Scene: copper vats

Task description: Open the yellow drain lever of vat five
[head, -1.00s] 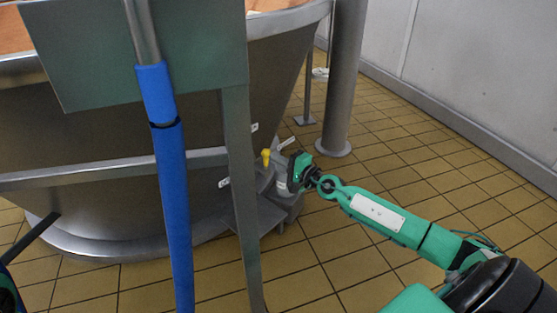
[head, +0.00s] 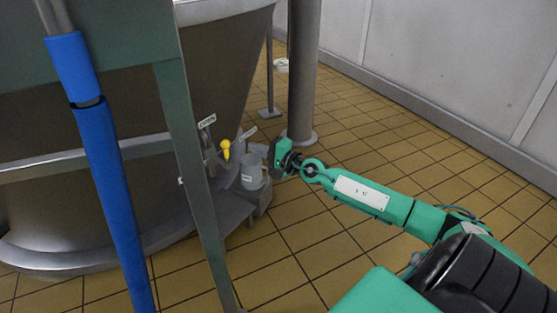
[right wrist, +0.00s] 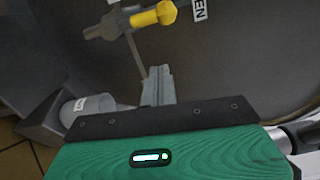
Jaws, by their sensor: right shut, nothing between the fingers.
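The yellow drain lever (head: 225,149) sits on a pipe fitting low on the side of the large metal vat (head: 125,190). It also shows at the top of the right wrist view (right wrist: 153,14), where its yellow grip points right. My right gripper (head: 265,152) is to the right of the lever in the head view, apart from it. In the right wrist view its fingers (right wrist: 158,84) are together and empty, below the lever in the picture. A label plate (right wrist: 200,9) ending in "EN" is beside the lever's grip. My left gripper is out of view.
A grey jug (head: 251,172) with a label stands on a low support below the lever, close to my right gripper. A slanted metal post (head: 195,190) and a blue-sleeved pole (head: 103,165) stand in front of the vat. Tiled floor (head: 400,150) is free at right.

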